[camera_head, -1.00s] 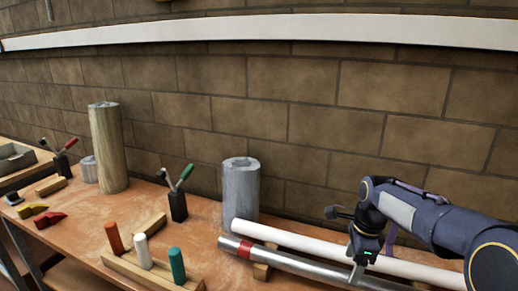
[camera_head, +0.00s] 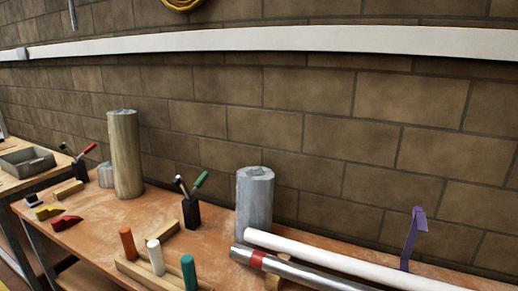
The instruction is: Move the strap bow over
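A purple strap bow (camera_head: 413,238) stands up at the right of the bench, rising just behind the white pipe (camera_head: 340,262). Its upper end bends over to the right, and its lower end is hidden behind the pipe. A metal pipe with a red band (camera_head: 258,259) lies in front of the white pipe. Neither of my grippers is in view, so I cannot see whether either one holds anything.
A grey cylinder (camera_head: 254,205) stands at the left ends of the pipes. A wooden block with coloured pegs (camera_head: 155,258), a black tool cup (camera_head: 191,211) and a tall tan cylinder (camera_head: 125,155) stand farther left. The brick wall closes off the back.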

